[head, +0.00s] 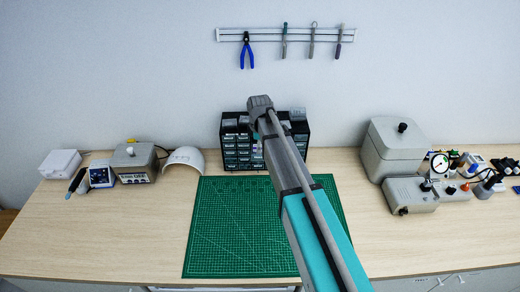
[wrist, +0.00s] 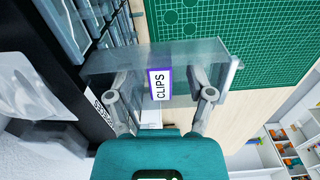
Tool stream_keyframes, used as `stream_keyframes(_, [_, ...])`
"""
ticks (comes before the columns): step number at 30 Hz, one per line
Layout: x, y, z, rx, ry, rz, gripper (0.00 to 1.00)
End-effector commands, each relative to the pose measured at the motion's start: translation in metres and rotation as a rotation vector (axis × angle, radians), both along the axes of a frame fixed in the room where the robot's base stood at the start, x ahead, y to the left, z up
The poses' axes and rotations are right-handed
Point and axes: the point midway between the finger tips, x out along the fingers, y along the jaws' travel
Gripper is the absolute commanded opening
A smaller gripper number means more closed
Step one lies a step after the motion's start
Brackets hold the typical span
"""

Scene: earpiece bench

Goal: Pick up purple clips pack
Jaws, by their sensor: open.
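The purple clips pack (wrist: 159,84) is a small white card with a purple border and the word CLIPS. In the wrist view it shows at a clear drawer-like bin (wrist: 215,55) beside the cabinet. My gripper (wrist: 160,92) is open, with one finger on each side of the pack and a visible gap on both sides. I cannot tell whether the fingertips are inside the bin or above it. In the head view my arm hides most of the gripper and the pack.
The black drawer cabinet (head: 229,151) stands at the back of the bench against the wall. The green cutting mat (head: 235,225) in front is clear. A grey machine (head: 395,150) and small parts are on the right; a power supply (head: 134,162) and a white box stand left.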

Motion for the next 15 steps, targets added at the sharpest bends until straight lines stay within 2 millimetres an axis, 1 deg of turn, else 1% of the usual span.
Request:
stream_keyframes(7, [0.0, -0.0001, 0.0, 0.0, 0.0, 0.0, 0.69])
stream_keyframes(8, [0.0, -0.0001, 0.0, 0.0, 0.0, 0.0, 0.67])
stream_keyframes(9, [0.0001, -0.0002, 0.0, 0.0, 0.0, 0.0, 0.59])
stream_keyframes(11, [0.0001, -0.0002, 0.0, 0.0, 0.0, 0.0, 0.48])
stream_keyframes(15, [0.0001, -0.0002, 0.0, 0.0, 0.0, 0.0, 0.22])
